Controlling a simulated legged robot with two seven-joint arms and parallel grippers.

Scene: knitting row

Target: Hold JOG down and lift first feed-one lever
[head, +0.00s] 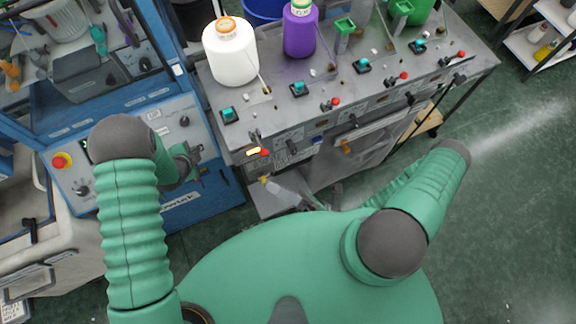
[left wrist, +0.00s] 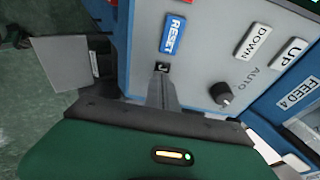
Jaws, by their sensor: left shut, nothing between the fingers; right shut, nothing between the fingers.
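My left gripper (head: 194,154) is at the blue-framed control panel (head: 172,117) in the head view. In the left wrist view its shut fingers (left wrist: 163,80) point at a small dark square control (left wrist: 162,67) below the blue RESET label (left wrist: 173,34); I cannot tell whether they touch it. No JOG label is readable.
A black AUTO knob (left wrist: 221,94) and the DOWN (left wrist: 252,41) and UP (left wrist: 291,52) labels are right of the fingers. A red button (head: 61,162) is on the panel's left. White (head: 231,55) and purple (head: 300,32) yarn cones stand on the bench.

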